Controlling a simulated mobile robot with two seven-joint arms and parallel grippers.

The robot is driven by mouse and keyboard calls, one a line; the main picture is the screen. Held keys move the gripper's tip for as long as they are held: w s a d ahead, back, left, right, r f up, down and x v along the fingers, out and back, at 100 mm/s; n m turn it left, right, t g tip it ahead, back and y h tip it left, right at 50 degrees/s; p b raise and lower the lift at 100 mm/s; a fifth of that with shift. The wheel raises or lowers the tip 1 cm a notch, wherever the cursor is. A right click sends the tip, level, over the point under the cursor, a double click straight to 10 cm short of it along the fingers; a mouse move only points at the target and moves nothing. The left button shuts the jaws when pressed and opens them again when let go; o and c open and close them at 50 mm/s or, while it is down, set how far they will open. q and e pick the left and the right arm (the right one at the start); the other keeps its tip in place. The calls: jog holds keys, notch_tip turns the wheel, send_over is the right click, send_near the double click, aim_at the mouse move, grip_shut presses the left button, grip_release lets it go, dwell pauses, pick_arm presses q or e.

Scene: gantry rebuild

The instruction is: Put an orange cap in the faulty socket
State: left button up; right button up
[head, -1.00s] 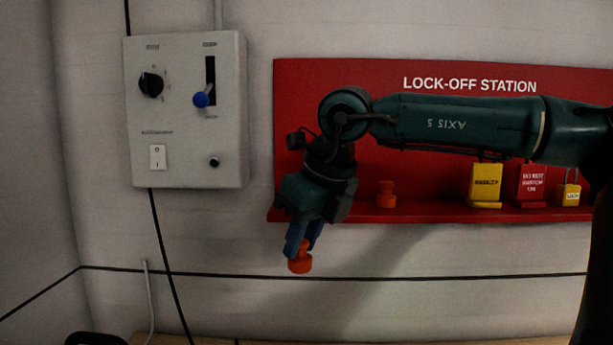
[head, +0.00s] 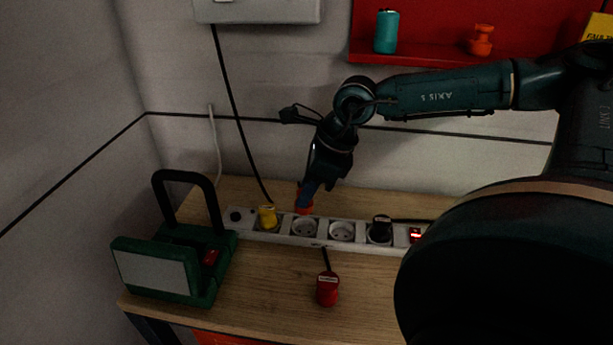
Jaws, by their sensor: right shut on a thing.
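My right gripper (head: 307,199) points down over the power strip (head: 322,245) and is shut on an orange cap (head: 304,210). The cap is at the strip's far edge in the picture, just above an empty socket (head: 305,228); I cannot tell whether it touches the strip. A second empty socket (head: 341,232) is to its right. I can read no fault mark on either. A spare orange cap (head: 482,40) stands on the red shelf. My left gripper is out of view.
A yellow plug (head: 268,217) and a black plug (head: 380,229) sit in the strip, with a lit red switch (head: 415,235) at right. A red plug (head: 327,289) lies on the wooden bench (head: 270,285). A green lamp-like unit (head: 160,265) stands left. A teal cylinder (head: 386,31) is on the shelf.

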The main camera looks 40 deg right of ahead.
aim_at(308, 213)
notch_tip(308, 213, down, 4)
jog(key=shift+r+b, duration=0.15)
jog(key=shift+b, duration=0.9)
jog(key=shift+f+b, duration=0.3)
jog(key=shift+f, duration=0.3)
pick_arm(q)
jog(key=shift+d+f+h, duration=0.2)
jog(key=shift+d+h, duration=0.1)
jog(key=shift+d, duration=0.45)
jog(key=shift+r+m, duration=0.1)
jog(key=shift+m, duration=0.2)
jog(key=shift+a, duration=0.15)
pick_arm(e)
jog(key=shift+f, duration=0.1)
pick_arm(q)
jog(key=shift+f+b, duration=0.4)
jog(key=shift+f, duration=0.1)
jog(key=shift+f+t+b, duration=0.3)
jog(key=shift+b, duration=0.1)
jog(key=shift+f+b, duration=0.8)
pick_arm(e)
jog(key=shift+f, duration=0.6)
jog(key=o, duration=0.7)
jog(key=shift+c, duration=0.2)
